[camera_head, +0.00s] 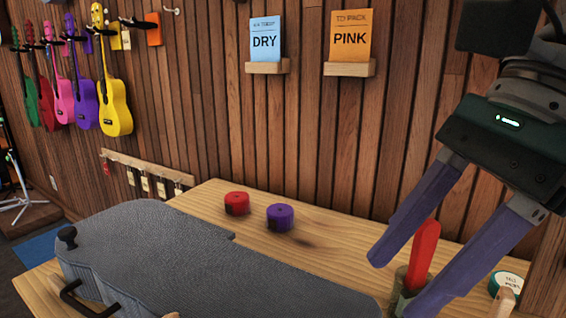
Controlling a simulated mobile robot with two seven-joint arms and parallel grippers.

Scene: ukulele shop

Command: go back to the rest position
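My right gripper (394,287) comes in from the upper right, with its two purple fingers spread wide and pointing down to the left. A red upright item (424,256) in a small jar (398,290) shows between the fingers in the picture. I see no finger closed on it, and I cannot tell how near they are in depth. The right finger hides part of the jar. My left gripper is out of view.
A grey ukulele-shaped case (170,250) fills the front left of the wooden table (330,236). A red round tin (236,203) and a purple one (280,217) stand behind it. A teal-and-white roll (506,282) lies at the right. Ukuleles (114,105) hang on the wall.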

